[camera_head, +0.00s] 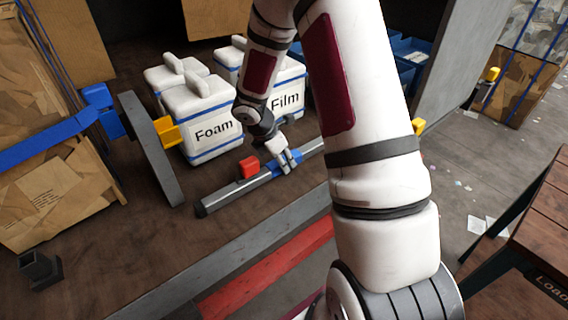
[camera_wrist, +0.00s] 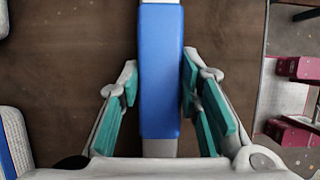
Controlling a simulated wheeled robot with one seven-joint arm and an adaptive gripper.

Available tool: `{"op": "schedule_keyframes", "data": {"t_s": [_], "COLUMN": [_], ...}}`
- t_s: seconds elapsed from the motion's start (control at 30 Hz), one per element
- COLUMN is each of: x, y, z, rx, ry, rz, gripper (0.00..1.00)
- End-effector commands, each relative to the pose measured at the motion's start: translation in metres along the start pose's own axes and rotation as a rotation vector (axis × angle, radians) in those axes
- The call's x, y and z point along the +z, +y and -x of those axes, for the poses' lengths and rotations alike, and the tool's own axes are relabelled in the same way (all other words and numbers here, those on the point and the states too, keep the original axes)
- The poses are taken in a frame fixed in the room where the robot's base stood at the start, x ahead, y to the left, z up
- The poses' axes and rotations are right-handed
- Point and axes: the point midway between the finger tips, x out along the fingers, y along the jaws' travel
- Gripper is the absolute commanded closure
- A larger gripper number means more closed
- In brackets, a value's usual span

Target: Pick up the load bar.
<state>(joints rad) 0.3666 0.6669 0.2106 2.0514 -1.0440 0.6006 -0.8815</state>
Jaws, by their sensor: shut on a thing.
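The load bar (camera_head: 227,199) is a long grey bar with a black end cap, a red block and a blue sleeve. It lies slantwise in the head view, in front of the white containers. My gripper (camera_head: 288,160) is at the blue sleeve, with a finger on each side. In the wrist view the blue sleeve (camera_wrist: 160,70) runs up between the green finger pads of my gripper (camera_wrist: 160,85). My gripper is shut on the bar. I cannot tell whether the bar rests on the brown floor or is slightly above it. My arm hides its right part.
White containers marked Foam (camera_head: 205,150) and Film (camera_head: 291,85) stand just behind the bar. A grey plate (camera_head: 150,150) and strapped cardboard bales (camera_head: 60,200) are at left. A grey ledge (camera_head: 215,262) and red strip (camera_head: 265,270) run in front. A wooden bench (camera_head: 545,225) is at right.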

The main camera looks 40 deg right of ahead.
Motion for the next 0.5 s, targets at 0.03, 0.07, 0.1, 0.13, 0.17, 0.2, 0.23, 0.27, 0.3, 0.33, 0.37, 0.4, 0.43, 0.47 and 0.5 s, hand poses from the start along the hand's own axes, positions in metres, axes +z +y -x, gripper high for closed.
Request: {"op": "schedule_keyframes", "data": {"t_s": [0.03, 0.07, 0.1, 0.13, 0.17, 0.2, 0.23, 0.27, 0.3, 0.33, 0.37, 0.4, 0.43, 0.47, 0.5], "x": [0.0002, 0.0002, 0.0013, 0.0013, 0.0013, 0.0013, 0.0013, 0.0013, 0.0015, 0.0017, 0.002, 0.0026, 0.0032, 0.0039, 0.0052], "y": [-0.0001, -0.0001, 0.0008, 0.0008, 0.0007, 0.0007, 0.0007, 0.0007, 0.0007, 0.0007, 0.0008, 0.001, 0.0011, 0.0012, 0.0014], "z": [-0.0002, -0.0002, 0.0008, 0.0008, 0.0008, 0.0007, 0.0007, 0.0008, 0.001, 0.0014, 0.002, 0.0033, 0.0046, 0.0063, 0.0092], "rx": [0.0, 0.0, 0.002, 0.002, 0.002, 0.002, 0.001, 0.001, 0.002, 0.002, 0.002, 0.002, 0.002, 0.002, 0.003], "ry": [0.0, 0.0, -0.002, -0.002, -0.002, -0.002, -0.002, -0.002, -0.002, -0.002, -0.003, -0.003, -0.003, -0.003, -0.003], "rz": [0.0, 0.0, -0.001, -0.001, -0.001, -0.001, -0.001, -0.001, -0.001, -0.001, -0.001, -0.001, -0.002, -0.003, -0.004], "gripper": [1.0, 1.0, 1.0, 1.0, 1.0, 1.0, 1.0, 1.0, 1.0, 1.0, 1.0, 1.0, 1.0, 1.0, 1.0]}}
